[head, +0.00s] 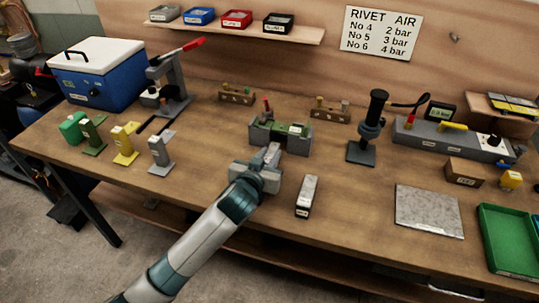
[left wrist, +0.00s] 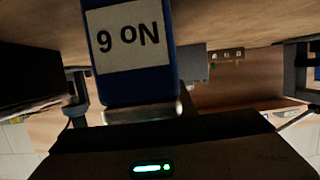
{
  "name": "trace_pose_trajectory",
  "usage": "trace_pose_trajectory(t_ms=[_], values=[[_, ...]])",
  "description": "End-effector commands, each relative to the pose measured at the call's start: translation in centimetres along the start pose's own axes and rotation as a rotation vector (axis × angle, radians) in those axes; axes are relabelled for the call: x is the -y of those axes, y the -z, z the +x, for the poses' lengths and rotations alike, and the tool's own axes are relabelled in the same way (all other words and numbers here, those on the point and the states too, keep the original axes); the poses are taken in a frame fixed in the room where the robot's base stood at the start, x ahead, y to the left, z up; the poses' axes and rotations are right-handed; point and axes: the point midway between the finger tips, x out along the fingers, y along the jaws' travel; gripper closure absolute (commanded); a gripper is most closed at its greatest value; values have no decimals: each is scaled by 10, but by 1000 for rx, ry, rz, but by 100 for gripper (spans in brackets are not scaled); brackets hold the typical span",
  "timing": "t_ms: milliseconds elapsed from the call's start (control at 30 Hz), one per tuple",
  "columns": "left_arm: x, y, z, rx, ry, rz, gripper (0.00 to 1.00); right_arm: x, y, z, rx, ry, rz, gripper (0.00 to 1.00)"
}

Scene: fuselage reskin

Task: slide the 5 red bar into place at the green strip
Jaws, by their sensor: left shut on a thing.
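My left gripper (head: 266,163) is shut, just in front of the grey fixture. The green strip (head: 294,131) is on this fixture (head: 302,141). In the left wrist view a blue bar (left wrist: 168,65) with a silver end fills the upper middle. Its white label appears upside down and reads No 6. It appears to be the thing in my left gripper; the fingers hide it in the head view. I see no red bar. Whether the held bar touches the fixture cannot be told. My right gripper is out of view.
A silver-topped block (head: 308,189) stands right of my left gripper. A black stand (head: 362,150) is behind it. A grey plate (head: 429,211) and a green tray (head: 488,239) lie at right. Green, yellow and grey holders (head: 124,145) stand at left.

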Motion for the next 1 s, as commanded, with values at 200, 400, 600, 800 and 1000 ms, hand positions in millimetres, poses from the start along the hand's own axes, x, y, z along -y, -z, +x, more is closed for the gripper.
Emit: trace_pose_trajectory(t_ms=[200, 400, 600, 800, 1000], values=[[0, -2, 1, 0, 0, 0, 72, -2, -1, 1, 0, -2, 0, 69], [0, -2, 1, 0, 0, 0, 58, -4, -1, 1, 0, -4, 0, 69], [0, -1, 0, 0, 0, 0, 58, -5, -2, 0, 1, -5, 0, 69], [0, -1, -7, 0, -1, 0, 58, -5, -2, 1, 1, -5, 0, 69], [-1, -1, -29, 0, -2, -2, 58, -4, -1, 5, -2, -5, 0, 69]])
